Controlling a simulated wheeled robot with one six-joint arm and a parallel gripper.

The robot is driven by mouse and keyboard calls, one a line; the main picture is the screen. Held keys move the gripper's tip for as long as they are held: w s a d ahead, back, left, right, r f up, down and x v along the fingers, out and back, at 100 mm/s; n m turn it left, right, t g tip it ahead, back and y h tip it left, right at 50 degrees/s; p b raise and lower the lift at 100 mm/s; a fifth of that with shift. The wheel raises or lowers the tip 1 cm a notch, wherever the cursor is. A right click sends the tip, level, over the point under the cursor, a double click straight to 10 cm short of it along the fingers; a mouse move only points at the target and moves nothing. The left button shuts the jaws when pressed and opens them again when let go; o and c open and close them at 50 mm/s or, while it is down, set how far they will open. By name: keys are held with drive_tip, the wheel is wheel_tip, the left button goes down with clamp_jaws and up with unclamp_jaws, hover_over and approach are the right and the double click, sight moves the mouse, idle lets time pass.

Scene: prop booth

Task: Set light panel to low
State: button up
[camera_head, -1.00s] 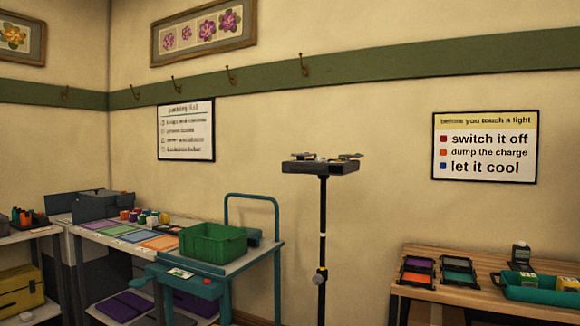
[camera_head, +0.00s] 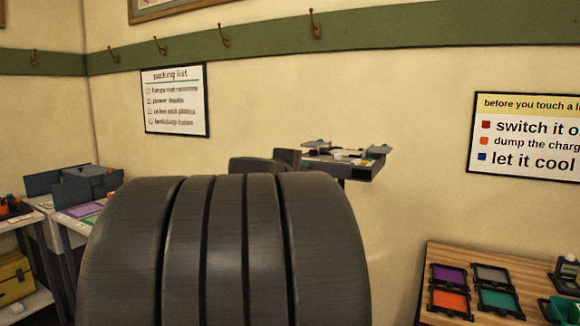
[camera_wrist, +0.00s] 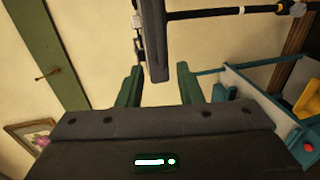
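The light panel (camera_head: 352,164) is a flat dark slab on top of a stand, with small pale and green parts on its upper face. In the wrist view the panel (camera_wrist: 153,45) shows edge-on, with small parts along its left side. My gripper (camera_wrist: 158,76) is open, its two dark green fingers apart and nothing clamped between them. The panel's near end reaches into the gap as seen from the wrist; I cannot tell how far off it is. My arm hides the stand's lower part in the head view. The panel's setting cannot be read.
The stand's black pole (camera_wrist: 225,12) runs sideways in the wrist view. A teal cart (camera_wrist: 240,92) lies to its right. A wooden table (camera_head: 455,258) with coloured framed filters stands at the right. A grey worktable (camera_head: 62,217) is at the left. The wall is close behind the panel.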

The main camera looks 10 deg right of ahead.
drive_tip(key=p+x, duration=0.1)
drive_tip(key=x, duration=1.2)
drive_tip(key=shift+w+d+f, duration=0.1)
drive_tip(key=shift+d+f, duration=0.05)
drive_tip(key=shift+d, duration=0.05)
drive_tip(key=shift+c, duration=0.2)
clamp_jaws()
